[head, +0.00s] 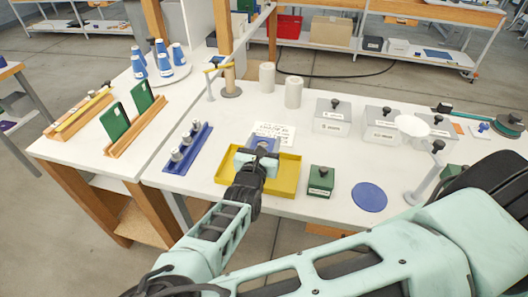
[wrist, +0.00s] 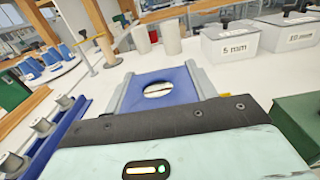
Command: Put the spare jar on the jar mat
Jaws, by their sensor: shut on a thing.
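My gripper (head: 262,158) is shut on a blue flat piece with a round hole (wrist: 172,78) and holds it over the yellow tray (head: 227,180). In the wrist view the piece sits between the two grey fingers. A round blue mat (head: 369,197), which looks like the jar mat, lies bare on the table at the right. A dark green box-shaped jar with a black knob (head: 321,182) stands between the tray and the mat, and is probably the spare jar. It shows partly at the right of the wrist view (wrist: 301,122). No label on it is readable.
Clear containers with black knobs (head: 332,117) stand at the back right. A blue rack with metal cylinders (head: 188,149) is left of the tray. Two pale cylinders (head: 293,92) and a slim post (head: 210,88) stand behind. A lamp-like stand (head: 425,179) rises right of the mat.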

